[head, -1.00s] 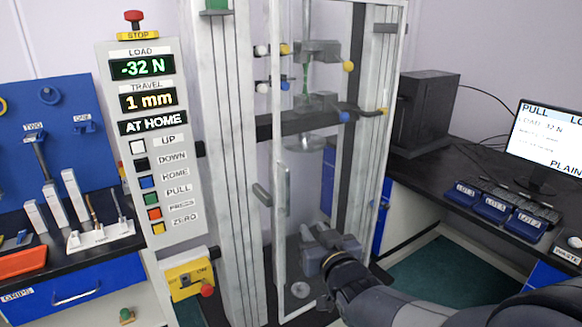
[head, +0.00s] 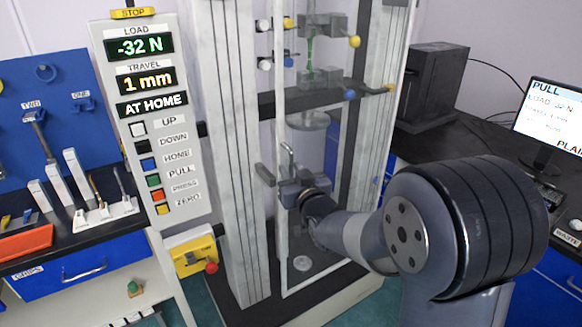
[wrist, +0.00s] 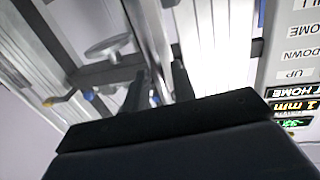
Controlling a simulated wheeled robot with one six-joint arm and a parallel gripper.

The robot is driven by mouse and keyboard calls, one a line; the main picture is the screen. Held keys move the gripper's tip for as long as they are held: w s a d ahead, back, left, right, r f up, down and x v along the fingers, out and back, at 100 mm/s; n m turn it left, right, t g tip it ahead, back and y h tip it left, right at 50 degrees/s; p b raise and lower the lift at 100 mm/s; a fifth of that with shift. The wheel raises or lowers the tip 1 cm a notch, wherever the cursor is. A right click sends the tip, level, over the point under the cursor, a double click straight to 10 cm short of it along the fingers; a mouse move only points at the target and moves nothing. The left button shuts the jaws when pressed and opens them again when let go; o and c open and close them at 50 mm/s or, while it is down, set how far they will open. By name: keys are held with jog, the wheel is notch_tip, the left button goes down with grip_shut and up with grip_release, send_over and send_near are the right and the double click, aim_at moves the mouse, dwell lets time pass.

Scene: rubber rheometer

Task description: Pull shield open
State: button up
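The shield (head: 283,230) is a clear panel in a pale frame on the front of the testing machine, and it looks closed. Its upright metal handle (head: 288,152) is at the left edge, with its lower part hidden behind my gripper. My gripper (head: 285,186) is at the handle's height, right in front of it. In the wrist view the two dark fingers of my gripper (wrist: 158,82) stand apart, with a pale upright bar between them that looks like the handle. I cannot tell whether the fingers touch it.
The control panel (head: 150,130) reads -32 N, 1 mm, AT HOME. A yellow switch box (head: 190,252) is low beside the machine's left column (head: 225,150). A dark bench with a monitor (head: 555,115) is at the right. A rack of grips (head: 105,212) is at the left.

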jog(key=shift+w+a, duration=0.15)
jog(key=shift+w, duration=0.25)
grip_shut()
dwell(0.4)
